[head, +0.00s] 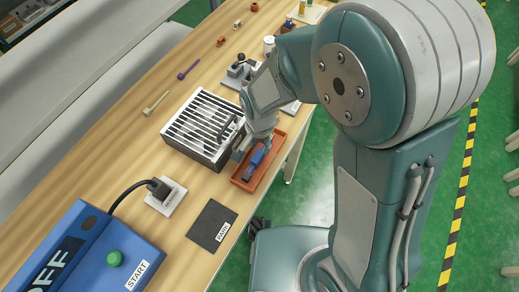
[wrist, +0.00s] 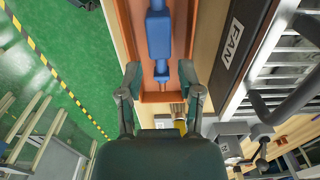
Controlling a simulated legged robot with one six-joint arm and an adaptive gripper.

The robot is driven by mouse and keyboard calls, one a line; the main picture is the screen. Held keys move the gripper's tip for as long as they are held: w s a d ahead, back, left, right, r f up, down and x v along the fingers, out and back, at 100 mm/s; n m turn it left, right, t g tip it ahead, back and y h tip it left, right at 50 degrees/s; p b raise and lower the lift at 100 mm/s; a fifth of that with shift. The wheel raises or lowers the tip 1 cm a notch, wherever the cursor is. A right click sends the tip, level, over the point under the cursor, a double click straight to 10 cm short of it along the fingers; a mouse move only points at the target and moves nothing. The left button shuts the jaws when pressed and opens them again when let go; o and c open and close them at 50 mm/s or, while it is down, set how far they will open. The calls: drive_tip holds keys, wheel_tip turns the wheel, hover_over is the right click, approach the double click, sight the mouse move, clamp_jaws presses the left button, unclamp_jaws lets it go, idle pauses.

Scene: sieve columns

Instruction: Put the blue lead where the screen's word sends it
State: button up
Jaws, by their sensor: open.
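The blue lead (head: 257,158) lies in an orange tray (head: 240,184) at the table's right edge. In the wrist view the lead (wrist: 159,35) runs lengthwise along the tray (wrist: 124,20). My gripper (wrist: 160,76) is open, with its fingers on either side of the lead's near end and nothing between them held. In the head view my gripper (head: 250,143) is over the tray and partly hides it. The blue box (head: 85,255) at front left has a dark screen (head: 52,264) reading OFF. A dark mat (head: 211,226) appears to be labelled PARK.
A slatted metal box (head: 203,127) with a handle stands left of the tray; its side reads FAN (wrist: 231,42) in the wrist view. A black plug (head: 158,188) sits in a white socket (head: 167,201). Small parts lie farther back. Green floor is beyond the table edge.

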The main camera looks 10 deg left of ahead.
sight(260, 152)
wheel_tip(260, 152, up, 8)
drive_tip(key=d+r+n+t, duration=0.2)
drive_tip(key=d+r, duration=0.8)
drive_tip(key=d, duration=0.1)
drive_tip(key=s+d+r+n+t, duration=0.2)
drive_tip(key=s+d+r+t, duration=0.1)
drive_tip(key=s+d+r, duration=0.3)
drive_tip(key=s+d, duration=0.2)
drive_tip(key=d, duration=0.1)
drive_tip(key=shift+s+d+r+t, duration=0.2)
drive_tip(key=shift+t, duration=0.1)
idle(0.5)
